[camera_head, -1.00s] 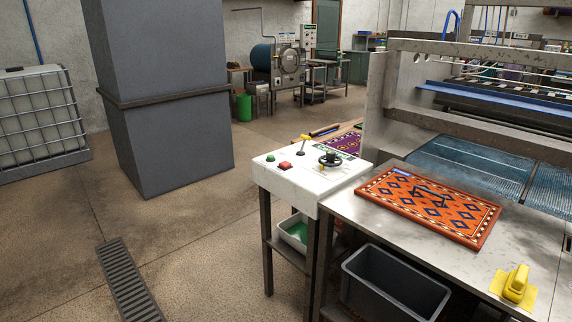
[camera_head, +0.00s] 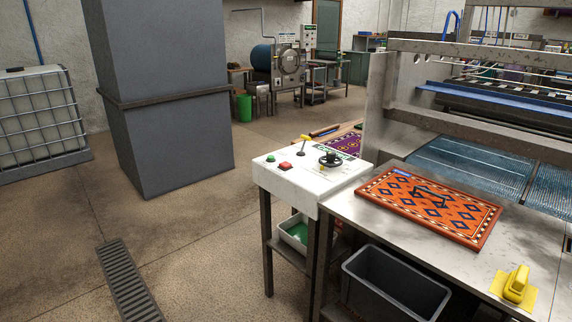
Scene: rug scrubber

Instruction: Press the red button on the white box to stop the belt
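The white box (camera_head: 312,188) stands on dark legs at the left end of the metal table, near the middle of the head view. The red button (camera_head: 285,166) sits on its top, toward the front left. A green button (camera_head: 270,158) is just behind it to the left. The belt (camera_head: 470,166) appears as a blue ribbed surface under the machine frame at the right. Neither of my grippers is in view.
A patterned orange rug (camera_head: 428,205) lies on the metal table (camera_head: 400,240), with a yellow scrubber (camera_head: 516,284) at the near right. A grey bin (camera_head: 395,285) is beneath. A large grey column (camera_head: 165,100) stands at the left. The floor (camera_head: 215,240) before the box is clear.

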